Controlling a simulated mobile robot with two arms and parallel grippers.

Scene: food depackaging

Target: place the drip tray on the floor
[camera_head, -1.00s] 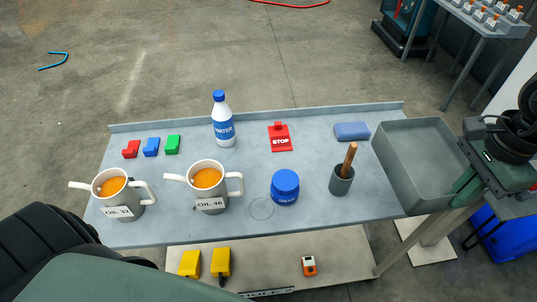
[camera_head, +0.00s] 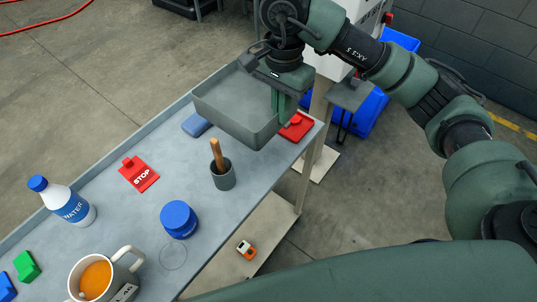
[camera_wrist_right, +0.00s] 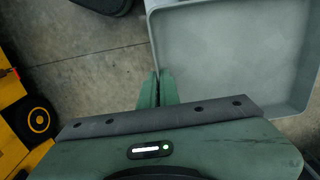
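The grey drip tray (camera_head: 237,131) is at the far right end of the workbench in the head view, seemingly raised above its top. In the right wrist view the tray (camera_wrist_right: 235,60) fills the upper right and looks empty. My right gripper (camera_head: 281,103) is at the tray's right side. Its fingers (camera_wrist_right: 158,88) are closed on the tray's wall at a corner. The concrete floor (camera_head: 385,215) lies around the bench, with a bare stretch to its right. My left gripper is out of view.
A blue bin (camera_head: 368,112) stands behind.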

